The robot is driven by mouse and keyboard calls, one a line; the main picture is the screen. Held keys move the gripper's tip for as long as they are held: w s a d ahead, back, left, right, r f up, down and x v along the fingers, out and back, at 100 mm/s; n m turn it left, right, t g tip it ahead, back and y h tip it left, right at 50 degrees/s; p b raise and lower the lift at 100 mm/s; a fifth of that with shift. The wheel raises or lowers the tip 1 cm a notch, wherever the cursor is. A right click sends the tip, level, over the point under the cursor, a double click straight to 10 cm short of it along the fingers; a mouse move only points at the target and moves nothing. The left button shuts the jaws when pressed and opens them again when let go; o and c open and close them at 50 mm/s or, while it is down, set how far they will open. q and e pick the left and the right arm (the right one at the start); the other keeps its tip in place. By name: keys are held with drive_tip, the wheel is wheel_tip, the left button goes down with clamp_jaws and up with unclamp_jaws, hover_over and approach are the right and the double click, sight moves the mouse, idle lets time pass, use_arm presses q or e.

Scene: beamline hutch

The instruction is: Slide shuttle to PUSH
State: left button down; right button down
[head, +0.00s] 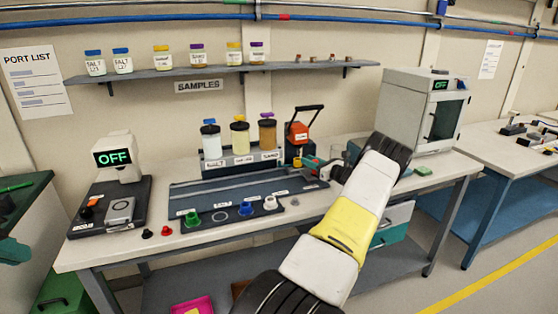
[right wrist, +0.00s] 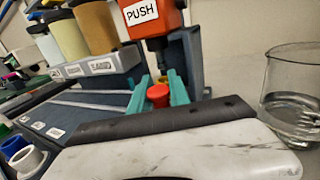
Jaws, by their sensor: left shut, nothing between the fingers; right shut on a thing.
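The orange press labelled PUSH (right wrist: 160,20) stands at the right end of the sliding rail (head: 215,185); it also shows in the head view (head: 299,132). My right gripper (right wrist: 158,93) is shut on a red knob (right wrist: 158,96), which I take to be the shuttle's handle. The knob sits just in front of and below the press. In the head view my right gripper (head: 312,164) is at the rail's right end, partly hidden by my arm. The shuttle's body is hidden. My left gripper (head: 12,250) is shut and empty at the left edge.
Jars labelled SALT (head: 210,140) and SAND (head: 267,133) stand behind the rail, with another between them. A glass beaker (right wrist: 290,95) stands right of my right gripper. Coloured cups, including a green one (head: 192,218), line the front. A scale reading OFF (head: 113,158) is at left.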

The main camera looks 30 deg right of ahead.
drive_tip(key=shift+s+d, duration=0.15)
drive_tip(key=shift+d, duration=0.15)
drive_tip(key=c, duration=1.4)
unclamp_jaws()
drive_tip(key=shift+d, duration=0.1)
drive_tip(key=shift+o, duration=0.2)
drive_tip(key=s, duration=0.5)
drive_tip(key=s+d, duration=0.1)
drive_tip(key=s, duration=0.1)
drive_tip(key=shift+s, duration=0.3)
